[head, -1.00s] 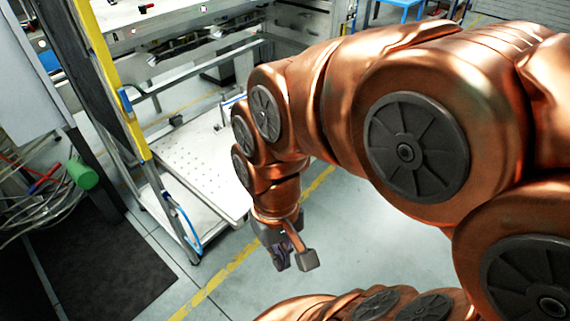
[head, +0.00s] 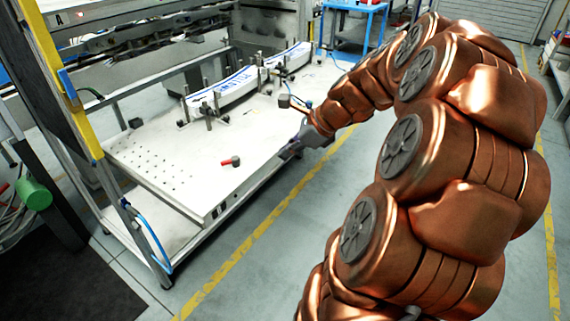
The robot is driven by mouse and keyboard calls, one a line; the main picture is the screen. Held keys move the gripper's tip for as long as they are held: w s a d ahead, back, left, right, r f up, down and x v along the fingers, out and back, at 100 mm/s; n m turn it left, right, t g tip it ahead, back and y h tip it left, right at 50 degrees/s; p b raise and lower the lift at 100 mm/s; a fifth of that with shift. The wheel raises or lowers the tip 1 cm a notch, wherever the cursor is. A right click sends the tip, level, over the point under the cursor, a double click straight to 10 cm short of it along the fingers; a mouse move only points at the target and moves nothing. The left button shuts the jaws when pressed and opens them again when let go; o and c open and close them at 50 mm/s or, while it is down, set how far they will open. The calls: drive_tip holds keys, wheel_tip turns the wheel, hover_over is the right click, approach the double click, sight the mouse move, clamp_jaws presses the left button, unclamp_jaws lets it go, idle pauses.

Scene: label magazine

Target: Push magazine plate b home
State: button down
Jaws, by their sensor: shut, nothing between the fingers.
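A white magazine plate (head: 150,165) sits on the metal frame, with its perforated near end extending toward the yellow floor line. No letter shows on the plate, so I cannot tell for sure that it is plate b. Two curved white stacks with blue print, one of them the nearer stack (head: 222,92), stand between upright posts on it. My gripper (head: 288,153) is shut and empty at the plate's long front edge. I cannot tell whether it touches the edge. The fingertips are small and partly blurred in this view.
A small red-handled part (head: 231,161) lies on the plate. A blue table (head: 357,22) stands at the back. The floor in front of the plate is clear.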

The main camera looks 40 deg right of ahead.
drive_tip(key=s+d+f+m+t+h+b, duration=0.2)
drive_tip(key=d+m, duration=0.3)
drive_tip(key=d, duration=0.5)
drive_tip(key=b, duration=0.1)
approach(277, 159)
wheel_tip(277, 159, down, 3)
drive_tip(key=w, duration=0.3)
drive_tip(key=shift+a+f, duration=0.1)
drive_tip(key=shift+a, duration=0.05)
drive_tip(key=shift+w+a, duration=0.15)
drive_tip(key=shift+w, duration=0.55)
